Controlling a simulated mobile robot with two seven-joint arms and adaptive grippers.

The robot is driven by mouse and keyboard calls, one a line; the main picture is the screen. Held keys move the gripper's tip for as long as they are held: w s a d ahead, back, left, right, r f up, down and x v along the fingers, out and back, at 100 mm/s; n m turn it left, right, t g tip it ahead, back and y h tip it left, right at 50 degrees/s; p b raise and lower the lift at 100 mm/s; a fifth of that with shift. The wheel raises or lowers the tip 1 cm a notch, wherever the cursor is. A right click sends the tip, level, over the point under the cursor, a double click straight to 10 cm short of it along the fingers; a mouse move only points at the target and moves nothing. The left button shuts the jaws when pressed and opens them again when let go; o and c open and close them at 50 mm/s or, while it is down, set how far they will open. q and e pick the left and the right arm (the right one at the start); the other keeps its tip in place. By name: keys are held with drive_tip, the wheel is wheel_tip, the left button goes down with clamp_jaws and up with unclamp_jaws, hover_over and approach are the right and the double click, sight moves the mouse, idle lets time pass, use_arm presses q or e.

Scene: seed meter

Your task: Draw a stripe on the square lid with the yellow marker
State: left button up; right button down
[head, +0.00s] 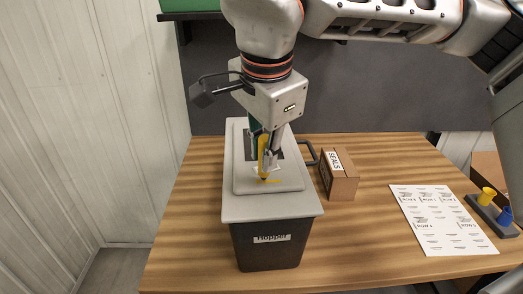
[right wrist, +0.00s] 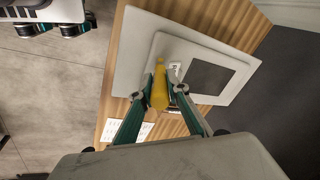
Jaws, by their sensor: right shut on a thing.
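The square lid (head: 242,181) is a light grey raised plate on top of the dark bin labelled "Hopper" (head: 270,255). The lid also shows in the right wrist view (right wrist: 165,45). My right gripper (head: 268,153) points down over the lid and is shut on the yellow marker (head: 262,165). The marker stands near upright between the green-backed fingers, also in the right wrist view (right wrist: 160,88). Its lower end is at or just above the lid; I cannot tell contact. My left gripper is not in view.
A dark rectangular patch (right wrist: 209,78) is on the lid beside the marker. A cardboard box labelled "SEALS" (head: 340,181) stands right of the bin. A printed sheet (head: 440,220) and a grey holder with yellow and blue pieces (head: 490,212) lie farther right on the wooden table (head: 190,220).

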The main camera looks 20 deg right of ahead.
drive_tip(key=shift+s+d+p, duration=0.2)
drive_tip(key=shift+d+p, duration=0.15)
drive_tip(key=shift+d, duration=0.45)
drive_tip(key=shift+s+d+p, duration=0.2)
drive_tip(key=shift+d+p, duration=0.1)
drive_tip(key=shift+d, duration=0.5)
idle(1.8)
drive_tip(key=shift+r, duration=0.1)
wheel_tip(320, 180, up, 6)
drive_tip(key=p, duration=0.4)
idle(0.5)
drive_tip(key=shift+f, duration=0.2)
